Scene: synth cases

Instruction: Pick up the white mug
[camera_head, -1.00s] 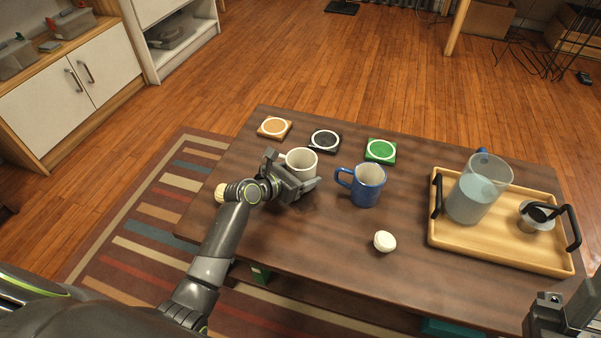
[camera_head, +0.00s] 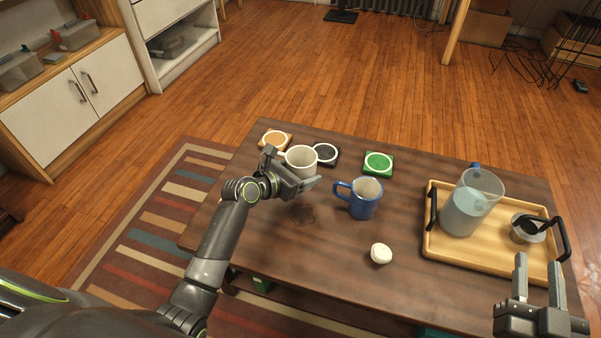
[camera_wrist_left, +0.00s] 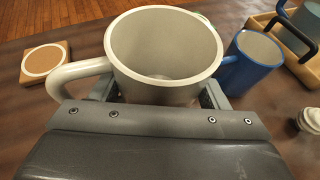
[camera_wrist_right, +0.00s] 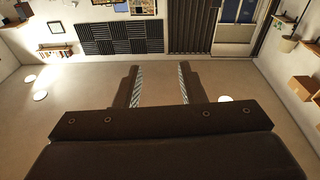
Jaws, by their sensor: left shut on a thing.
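The white mug (camera_head: 303,158) is upright between the fingers of my left gripper (camera_head: 294,180), which is shut on it. The mug appears raised a little above the wooden table, and its lower part is hidden by the gripper. The left wrist view shows the mug (camera_wrist_left: 165,52) from above, empty, its handle pointing left and a finger on each side of its body. My right gripper (camera_head: 539,278) is open and empty at the lower right, near the tray. Its spread fingers also show in the right wrist view (camera_wrist_right: 159,85).
A blue mug (camera_head: 364,204) stands just right of the white mug. Orange (camera_head: 275,140), black (camera_head: 326,153) and green (camera_head: 378,163) coasters lie along the far edge. A small white round thing (camera_head: 381,254) is nearer. A wooden tray (camera_head: 480,255) holds a pitcher (camera_head: 468,210).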

